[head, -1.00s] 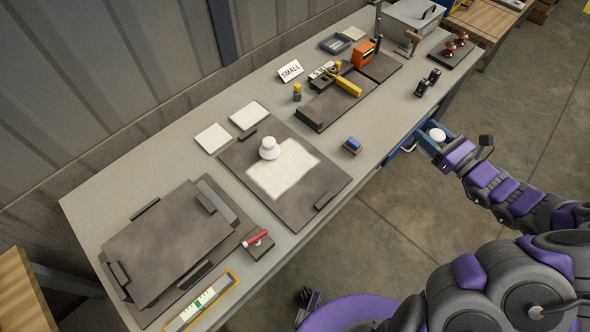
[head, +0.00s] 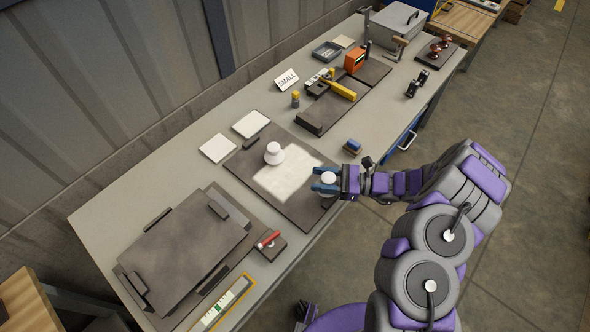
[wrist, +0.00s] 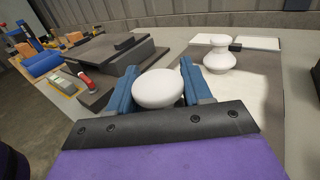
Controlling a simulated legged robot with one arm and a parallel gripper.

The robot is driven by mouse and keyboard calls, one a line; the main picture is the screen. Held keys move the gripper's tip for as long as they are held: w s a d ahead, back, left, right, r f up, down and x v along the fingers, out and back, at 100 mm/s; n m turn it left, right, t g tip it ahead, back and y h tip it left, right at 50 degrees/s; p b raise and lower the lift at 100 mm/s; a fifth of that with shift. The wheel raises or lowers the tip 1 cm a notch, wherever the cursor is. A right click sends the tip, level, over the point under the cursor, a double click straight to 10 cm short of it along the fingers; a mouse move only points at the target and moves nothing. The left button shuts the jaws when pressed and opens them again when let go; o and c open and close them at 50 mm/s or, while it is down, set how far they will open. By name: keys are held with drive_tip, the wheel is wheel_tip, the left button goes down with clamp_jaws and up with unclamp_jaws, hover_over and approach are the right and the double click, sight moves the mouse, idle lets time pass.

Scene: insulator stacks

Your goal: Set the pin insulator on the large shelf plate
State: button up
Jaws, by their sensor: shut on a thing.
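My gripper (head: 326,181) is shut on a white pin insulator (head: 328,177), at the right front edge of a large dark plate. In the wrist view the held insulator (wrist: 158,89) sits between the blue fingers, its rounded white top showing and its lower part hidden. The large dark plate (head: 299,212) lies flat on the bench and carries a pale square patch (head: 288,174). Another white insulator (head: 274,153) stands upright at the back left of that patch; it also shows in the wrist view (wrist: 218,56). I cannot tell whether the held one touches the plate.
A dark raised plate with end blocks (head: 184,250) stands on the left, with a red-handled clamp (head: 268,239) beside it. A "SMALL" sign (head: 286,79) stands by a smaller dark tray (head: 318,121) behind. A small blue block (head: 352,146) sits near the bench edge.

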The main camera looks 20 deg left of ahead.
drive_tip(key=w+a, duration=0.1)
drive_tip(key=a, duration=0.1)
drive_tip(key=w+a, duration=0.1)
drive_tip(key=a, duration=0.1)
drive_tip(key=a+f+b, duration=0.1)
drive_tip(key=a, duration=0.2)
drive_tip(key=shift+w+a, duration=0.1)
drive_tip(key=shift+w, duration=0.3)
drive_tip(key=shift+w+a+r, duration=0.1)
drive_tip(key=shift+w+a, duration=0.2)
drive_tip(key=f, duration=0.1)
drive_tip(key=a+f, duration=0.1)
drive_tip(key=f+b, duration=0.1)
drive_tip(key=shift+w+a+f, duration=0.2)
drive_tip(key=shift+a+f, duration=0.2)
drive_tip(key=shift+d, duration=0.15)
drive_tip(key=o, duration=1)
drive_tip(key=shift+d, duration=0.2)
drive_tip(key=o, duration=0.3)
drive_tip(key=shift+a, duration=0.15)
